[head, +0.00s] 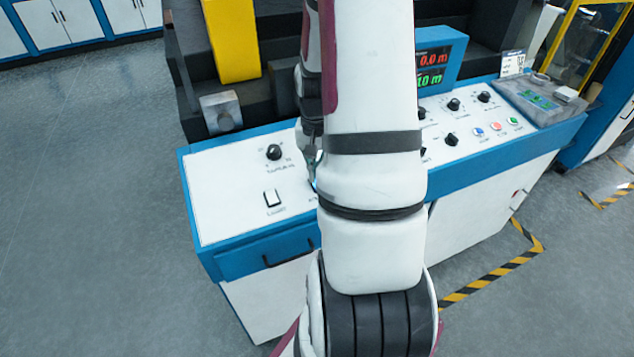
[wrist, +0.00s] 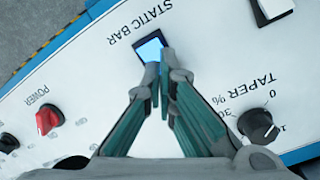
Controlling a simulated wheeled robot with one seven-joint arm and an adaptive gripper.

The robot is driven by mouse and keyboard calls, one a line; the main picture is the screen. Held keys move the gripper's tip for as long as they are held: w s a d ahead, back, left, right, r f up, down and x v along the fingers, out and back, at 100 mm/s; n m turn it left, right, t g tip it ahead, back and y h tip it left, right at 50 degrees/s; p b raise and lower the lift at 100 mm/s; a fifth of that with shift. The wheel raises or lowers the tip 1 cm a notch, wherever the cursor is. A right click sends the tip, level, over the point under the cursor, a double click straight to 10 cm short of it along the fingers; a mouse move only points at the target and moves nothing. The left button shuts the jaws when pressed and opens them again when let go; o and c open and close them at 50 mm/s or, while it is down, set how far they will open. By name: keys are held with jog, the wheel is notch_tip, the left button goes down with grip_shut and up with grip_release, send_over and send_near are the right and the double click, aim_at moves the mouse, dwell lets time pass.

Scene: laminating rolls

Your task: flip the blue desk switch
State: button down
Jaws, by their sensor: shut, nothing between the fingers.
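The blue desk switch (wrist: 150,47) is a small lit rocker in a dark frame on the white panel, beside the label STATIC BAR. In the wrist view it lies just beyond my fingertips, which overlap its near edge. My gripper (wrist: 159,80) is shut and empty, its green-lined fingers together and pointing down at the switch. I cannot tell whether the tips touch it. In the head view my arm hides most of the gripper and nearly all of the switch.
A black TAPER knob (wrist: 257,127) and a red POWER knob (wrist: 48,119) flank my gripper. A white rocker switch (head: 271,198) stands on the desk's left part. A display (head: 436,65) and more knobs and buttons are to the right.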

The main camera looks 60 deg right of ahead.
notch_tip(320, 180, up, 6)
jog(key=p, duration=0.3)
jog(key=shift+r, duration=0.25)
dwell(0.7)
jog(key=w+a+r+n+t+h, duration=0.1)
jog(key=a+r+n, duration=0.2)
jog(key=a+r, duration=0.55)
jog(key=w+a+r+n+t, duration=0.1)
jog(key=a+r+n+t, duration=0.15)
jog(key=a+r, duration=0.6)
jog(key=s+a+r+n+t, duration=0.1)
jog(key=s+a+r+n, duration=0.2)
jog(key=s+a, duration=0.2)
jog(key=s+a+r+n+t+y, duration=0.1)
jog(key=s+a+r+n, duration=0.3)
jog(key=a, duration=0.4)
jog(key=shift+s+a+r, duration=0.25)
jog(key=shift+s+r, duration=0.05)
jog(key=shift+s, duration=0.55)
